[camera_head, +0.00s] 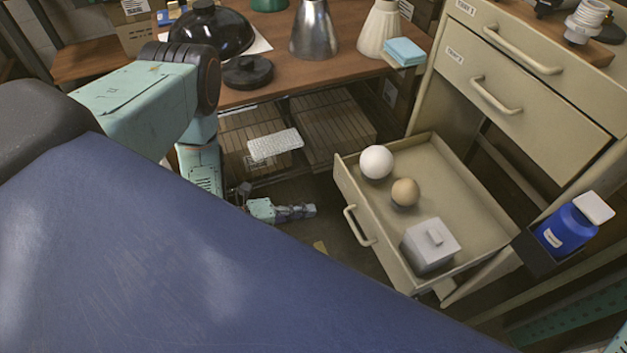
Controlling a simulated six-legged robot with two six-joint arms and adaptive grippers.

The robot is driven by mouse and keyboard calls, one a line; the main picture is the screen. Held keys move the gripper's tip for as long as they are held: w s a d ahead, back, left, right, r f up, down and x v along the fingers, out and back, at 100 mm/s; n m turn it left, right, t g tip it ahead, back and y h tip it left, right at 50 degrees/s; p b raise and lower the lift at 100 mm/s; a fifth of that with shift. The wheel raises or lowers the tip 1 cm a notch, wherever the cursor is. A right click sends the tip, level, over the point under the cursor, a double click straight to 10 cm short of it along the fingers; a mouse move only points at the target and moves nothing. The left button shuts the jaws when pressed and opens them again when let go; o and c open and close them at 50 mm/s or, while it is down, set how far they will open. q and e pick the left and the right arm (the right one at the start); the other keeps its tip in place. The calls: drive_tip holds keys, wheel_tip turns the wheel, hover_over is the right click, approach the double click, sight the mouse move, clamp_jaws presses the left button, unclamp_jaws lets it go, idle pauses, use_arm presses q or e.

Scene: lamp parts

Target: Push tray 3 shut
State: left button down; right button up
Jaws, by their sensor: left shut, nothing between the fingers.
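The open tray (460,185), the lowest in the beige cabinet, is pulled out. It holds a white ball (376,162), a smaller tan ball (405,192) and a grey box with a knobbed lid (431,246). Its label is not visible; the two trays above are shut and labelled. Its front carries a curved handle (358,226). My left gripper (308,211) is shut and empty, to the left of the tray front, pointing toward it with a visible gap. My right gripper is not in view.
A wooden table (345,68) behind bears a black dome shade (211,30), a metal cone shade (314,30) and a cream shade (381,30). A blue bottle (566,229) sits in a holder right of the open tray. My blue body covers the lower left.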

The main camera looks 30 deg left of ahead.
sight(362, 200)
use_arm(q)
drive_tip(key=b+x, duration=0.1)
drive_tip(key=x, duration=0.3)
drive_tip(key=b+x, duration=0.1)
drive_tip(key=x, duration=0.2)
drive_tip(key=r+b+x, duration=0.1)
drive_tip(key=x, duration=0.3)
drive_tip(key=shift+w+d+f, duration=0.2)
drive_tip(key=shift+d, duration=0.35)
drive_tip(key=shift+w+d, duration=0.1)
drive_tip(key=shift+w, duration=0.25)
drive_tip(key=shift+w+d+b, duration=0.1)
drive_tip(key=shift+b, duration=0.2)
